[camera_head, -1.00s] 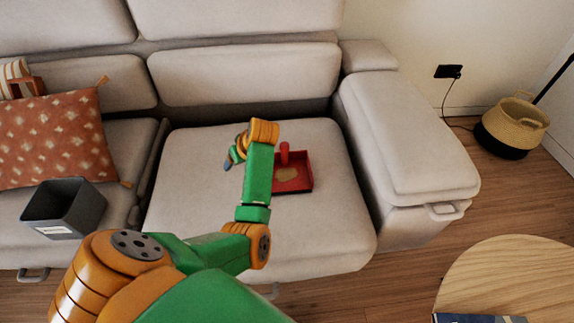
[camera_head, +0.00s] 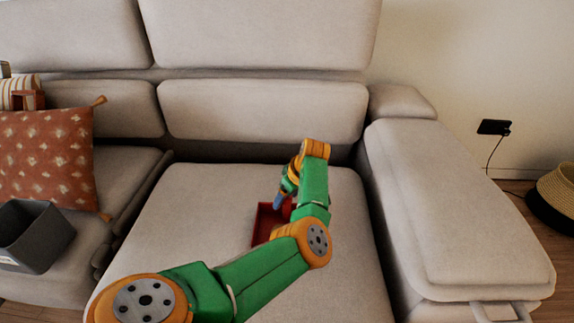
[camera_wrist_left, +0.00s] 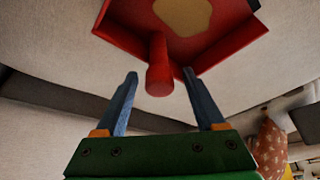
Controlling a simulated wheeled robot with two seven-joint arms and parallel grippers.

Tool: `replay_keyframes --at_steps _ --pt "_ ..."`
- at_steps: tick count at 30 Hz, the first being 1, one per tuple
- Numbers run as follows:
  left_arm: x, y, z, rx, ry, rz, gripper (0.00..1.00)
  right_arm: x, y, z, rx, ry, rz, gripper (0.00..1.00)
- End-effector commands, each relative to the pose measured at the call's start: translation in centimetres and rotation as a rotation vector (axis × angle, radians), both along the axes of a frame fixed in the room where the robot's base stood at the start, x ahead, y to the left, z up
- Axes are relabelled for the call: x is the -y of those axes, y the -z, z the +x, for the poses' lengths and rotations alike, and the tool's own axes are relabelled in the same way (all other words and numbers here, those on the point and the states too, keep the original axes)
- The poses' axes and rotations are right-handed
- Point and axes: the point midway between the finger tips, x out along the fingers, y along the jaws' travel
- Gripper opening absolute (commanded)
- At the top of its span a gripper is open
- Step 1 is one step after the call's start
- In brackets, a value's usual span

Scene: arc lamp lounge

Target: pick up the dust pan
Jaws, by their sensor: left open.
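The red dust pan (camera_head: 263,223) lies on the right seat cushion of the sofa, mostly hidden behind my left arm in the head view. In the left wrist view the dust pan (camera_wrist_left: 212,45) shows its tray with a tan patch inside, and its short red handle (camera_wrist_left: 159,68) points toward my gripper. My left gripper (camera_wrist_left: 160,80) is open, with its two blue fingers on either side of the handle's end and apart from it. In the head view the left gripper (camera_head: 279,201) is at the pan, its fingers partly hidden. My right gripper does not show.
The grey sofa seat (camera_head: 190,215) is clear around the pan. The armrest (camera_head: 440,200) rises to the right and the backrest (camera_head: 262,112) behind. A dark grey bin (camera_head: 32,238) and an orange cushion (camera_head: 48,160) sit on the left seat. A basket (camera_head: 556,200) stands far right.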

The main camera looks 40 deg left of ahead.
Motion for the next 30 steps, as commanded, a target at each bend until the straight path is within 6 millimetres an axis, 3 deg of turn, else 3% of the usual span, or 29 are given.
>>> replay_keyframes --at_steps 6,14,30 --pt "-0.10 0.16 0.03 0.001 0.000 0.000 0.71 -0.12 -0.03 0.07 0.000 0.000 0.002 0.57" --pt "-0.08 0.15 0.03 0.001 0.000 0.000 0.01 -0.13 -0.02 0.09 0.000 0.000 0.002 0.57" --pt "-0.08 0.14 0.03 0.001 0.000 0.000 0.00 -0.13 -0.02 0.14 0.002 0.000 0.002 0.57"
